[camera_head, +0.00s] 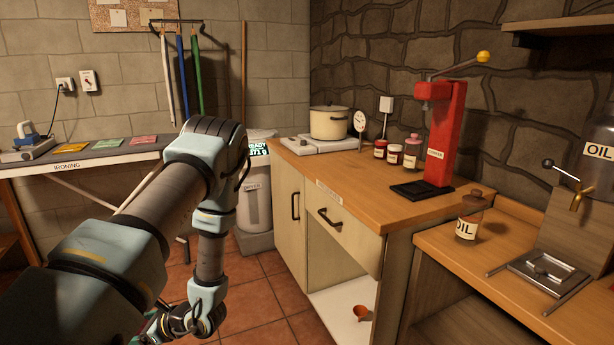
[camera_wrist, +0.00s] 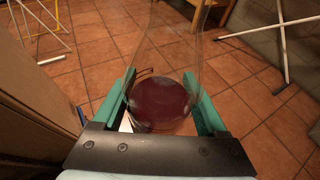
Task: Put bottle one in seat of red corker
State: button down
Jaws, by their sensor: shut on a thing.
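My gripper (camera_wrist: 160,80) is shut on a clear glass bottle (camera_wrist: 163,103) with dark red liquid in its bottom, its green fingers on either side of the glass. The bottle's top runs out of the wrist view, and I cannot read any label. In the head view my gripper (camera_head: 155,326) is low at the bottom edge, left of the counter and well below its top. The red corker (camera_head: 446,135) stands upright on the wooden counter, with a yellow-knobbed lever and a black base (camera_head: 408,192). Its seat looks empty.
The counter (camera_head: 340,178) also holds a pot (camera_head: 329,123), a dial and several jars (camera_head: 396,154) left of the corker. An oil bottle (camera_head: 469,215) stands on the lower bench at right. A cabinet front (camera_head: 290,205) lies between my gripper and the corker.

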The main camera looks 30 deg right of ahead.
aim_at(416, 189)
jog(key=i, duration=1.35)
jog(key=i+z, duration=0.2)
jog(key=z, duration=0.3)
jog(key=i+j+z, duration=0.15)
jog(key=z, duration=0.3)
jog(key=i, duration=0.1)
